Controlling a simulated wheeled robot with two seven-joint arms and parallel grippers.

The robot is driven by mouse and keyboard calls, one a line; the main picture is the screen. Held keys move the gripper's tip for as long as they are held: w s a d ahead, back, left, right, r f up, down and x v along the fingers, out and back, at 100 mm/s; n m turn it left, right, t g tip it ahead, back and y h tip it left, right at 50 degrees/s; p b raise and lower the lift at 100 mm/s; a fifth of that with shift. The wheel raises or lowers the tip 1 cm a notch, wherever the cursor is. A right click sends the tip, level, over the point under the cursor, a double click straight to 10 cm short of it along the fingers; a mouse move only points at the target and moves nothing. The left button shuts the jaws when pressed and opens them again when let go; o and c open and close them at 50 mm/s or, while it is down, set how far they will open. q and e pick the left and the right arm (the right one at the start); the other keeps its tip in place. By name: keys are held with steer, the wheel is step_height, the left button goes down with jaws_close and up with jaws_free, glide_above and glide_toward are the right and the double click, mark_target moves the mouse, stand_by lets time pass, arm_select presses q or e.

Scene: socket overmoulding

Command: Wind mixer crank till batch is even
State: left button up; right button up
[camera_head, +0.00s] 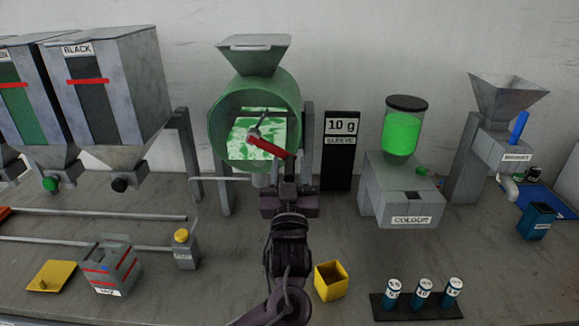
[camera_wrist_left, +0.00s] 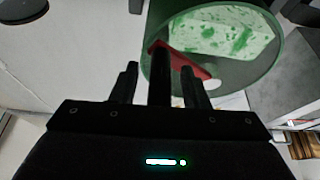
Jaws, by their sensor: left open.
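The mixer is a green drum (camera_head: 283,100) under a grey hopper, with a window of patchy green and white batch (camera_head: 258,132). The patches also show in the wrist view (camera_wrist_left: 222,32). Its red crank arm (camera_head: 266,146) slants down to the right across the window; it also shows in the wrist view (camera_wrist_left: 192,67). My left gripper (camera_head: 290,165) is at the crank's lower right end. In the wrist view its fingers (camera_wrist_left: 162,88) are open, with a dark upright bar between them. I cannot tell whether they touch it. My right gripper is out of view.
A black "10 g" sleeve sign (camera_head: 341,150) and the colour unit (camera_head: 400,190) stand to the right. Grey hoppers (camera_head: 118,85) stand left. A yellow cup (camera_head: 331,281), a grey box (camera_head: 108,266) and a rack of blue vials (camera_head: 418,306) are in front.

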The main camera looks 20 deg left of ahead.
arm_select(q)
jaws_close()
stand_by(0.4)
